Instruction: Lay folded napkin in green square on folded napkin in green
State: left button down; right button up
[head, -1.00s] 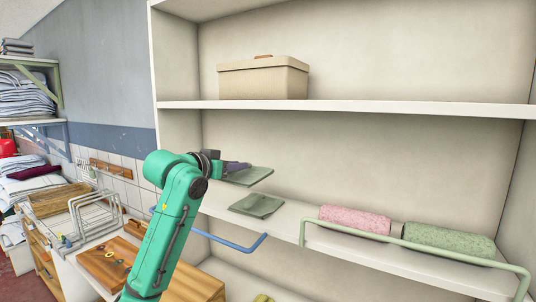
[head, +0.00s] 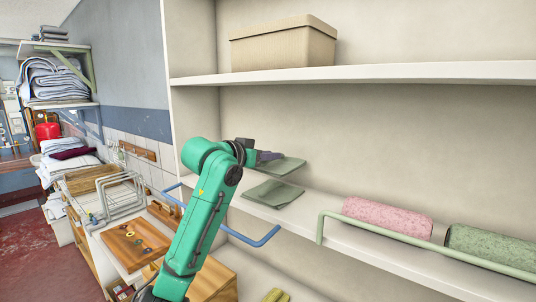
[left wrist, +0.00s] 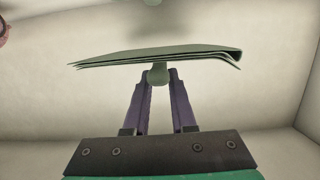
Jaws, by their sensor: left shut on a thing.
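A green folded napkin (head: 284,167) is held level by my left gripper (head: 264,157), which is shut on its near edge. In the left wrist view the same held napkin (left wrist: 160,55) shows edge-on, in thin layers with a fold at the right, above the purple fingers (left wrist: 158,78). A second green folded napkin (head: 272,193) lies flat on the lower shelf. In the head view the held napkin is above and a little behind it, with a visible gap. My right gripper is not in view.
Pink (head: 388,216) and green (head: 490,246) rolled cloths lie farther right on the shelf (head: 330,233), behind a pale green rail (head: 420,252). A blue rail (head: 236,234) juts out in front. A beige box (head: 284,47) stands on the upper shelf.

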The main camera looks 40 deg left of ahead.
aim_at(267, 187)
pick_arm(q)
jog(key=f+b, duration=0.2)
jog(key=f, duration=0.1)
jog(key=f+b, duration=0.2)
jog(key=shift+s+d+f, duration=0.1)
jog(key=shift+s+f, duration=0.15)
jog(key=shift+s, duration=0.1)
jog(key=shift+w+f+b, duration=0.1)
jog(key=shift+f+b, duration=0.3)
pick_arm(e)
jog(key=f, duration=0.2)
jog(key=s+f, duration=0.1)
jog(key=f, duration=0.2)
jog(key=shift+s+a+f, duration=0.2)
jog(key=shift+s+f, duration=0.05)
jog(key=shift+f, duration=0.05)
pick_arm(q)
jog(key=shift+r, duration=0.15)
jog(key=shift+f, duration=0.3)
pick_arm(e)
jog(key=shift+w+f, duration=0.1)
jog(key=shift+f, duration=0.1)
pick_arm(q)
jog(key=c, duration=0.7)
grip_release()
jog(key=shift+o, duration=0.2)
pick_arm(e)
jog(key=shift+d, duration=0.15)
